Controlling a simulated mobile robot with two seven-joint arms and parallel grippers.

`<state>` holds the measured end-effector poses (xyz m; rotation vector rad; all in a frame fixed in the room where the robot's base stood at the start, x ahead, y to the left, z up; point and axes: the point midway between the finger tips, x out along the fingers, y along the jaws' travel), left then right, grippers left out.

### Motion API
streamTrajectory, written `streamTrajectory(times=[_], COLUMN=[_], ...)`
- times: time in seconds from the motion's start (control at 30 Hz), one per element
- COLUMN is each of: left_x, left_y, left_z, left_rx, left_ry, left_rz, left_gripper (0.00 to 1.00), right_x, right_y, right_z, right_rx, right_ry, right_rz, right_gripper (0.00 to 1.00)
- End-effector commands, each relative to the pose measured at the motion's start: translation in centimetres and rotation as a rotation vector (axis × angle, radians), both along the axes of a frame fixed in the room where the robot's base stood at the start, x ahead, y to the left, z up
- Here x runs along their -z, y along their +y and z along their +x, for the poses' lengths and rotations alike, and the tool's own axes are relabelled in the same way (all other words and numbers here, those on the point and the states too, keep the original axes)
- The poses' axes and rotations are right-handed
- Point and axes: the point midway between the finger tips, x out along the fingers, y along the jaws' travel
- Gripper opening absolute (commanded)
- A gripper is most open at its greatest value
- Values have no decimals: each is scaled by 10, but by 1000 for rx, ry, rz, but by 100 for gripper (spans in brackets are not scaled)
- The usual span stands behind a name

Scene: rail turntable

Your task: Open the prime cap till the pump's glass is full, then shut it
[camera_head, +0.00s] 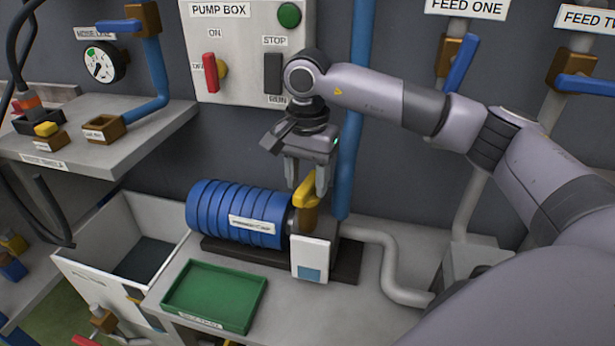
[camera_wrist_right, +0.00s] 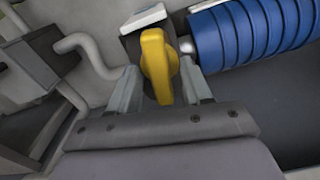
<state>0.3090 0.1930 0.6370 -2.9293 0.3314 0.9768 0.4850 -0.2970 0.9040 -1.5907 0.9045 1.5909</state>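The pump has a ribbed blue body (camera_head: 215,212) and stands on a dark base on the bench. The yellow prime cap (camera_head: 305,190) sits on a brown neck at the pump's right end; it also shows in the right wrist view (camera_wrist_right: 156,62). A white housing (camera_head: 311,245) at that end has a small blue square (camera_head: 310,274) low on its front, perhaps the glass; its level cannot be judged. My right gripper (camera_head: 307,188) points down at the cap. Its fingers (camera_wrist_right: 160,92) are apart on either side of the cap, with no clear grip on it. My left gripper is out of view.
A green tray (camera_head: 214,295) lies in front of the pump. The pump box (camera_head: 235,60) with switches is on the wall behind. A blue vertical pipe (camera_head: 352,130) stands close behind my right gripper. A grey shelf (camera_head: 130,125) juts out at left.

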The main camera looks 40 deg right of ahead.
Motion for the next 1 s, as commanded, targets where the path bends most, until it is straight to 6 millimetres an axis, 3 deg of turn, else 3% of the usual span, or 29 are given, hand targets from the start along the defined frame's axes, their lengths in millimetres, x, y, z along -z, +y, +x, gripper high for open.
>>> streamTrajectory(times=[0.17,0.6,1.0], left_x=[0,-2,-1], left_y=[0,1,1], left_z=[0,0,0], left_rx=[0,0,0], left_ry=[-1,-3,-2], left_rz=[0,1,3], left_gripper=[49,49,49], right_x=[-4,-67,-71], right_y=[0,0,0], right_z=[0,1,0], right_rx=[1,0,0], right_ry=[-1,-2,0], right_rz=[0,0,0], right_gripper=[49,49,49])
